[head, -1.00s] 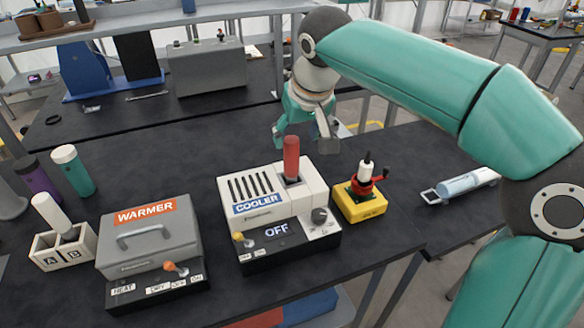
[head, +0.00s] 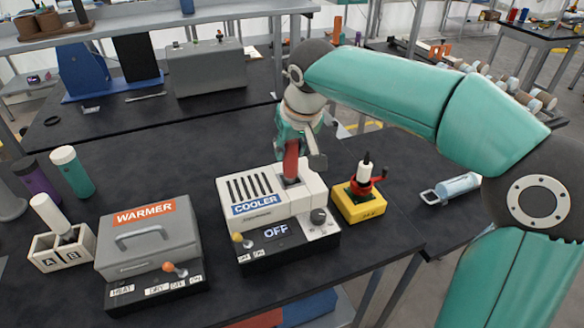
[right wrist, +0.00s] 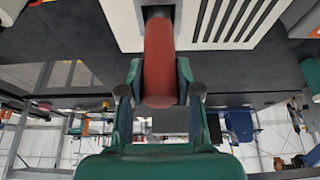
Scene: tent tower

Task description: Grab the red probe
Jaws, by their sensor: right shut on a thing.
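The red probe (head: 291,160) stands upright in a slot on top of the white cooler (head: 262,209), whose display reads OFF. My right gripper (head: 298,150) is at the probe's upper part, with fingers on either side of it. In the right wrist view the red probe (right wrist: 159,60) lies between the two fingers of the right gripper (right wrist: 159,98), which are shut on it. The probe's lower end is still in the cooler's slot. My left gripper is not in view.
A yellow box (head: 357,202) with a red and white device stands close right of the cooler. The grey warmer (head: 150,242) is to the left, beside a white A/B holder (head: 63,248). Dark table is clear behind the cooler.

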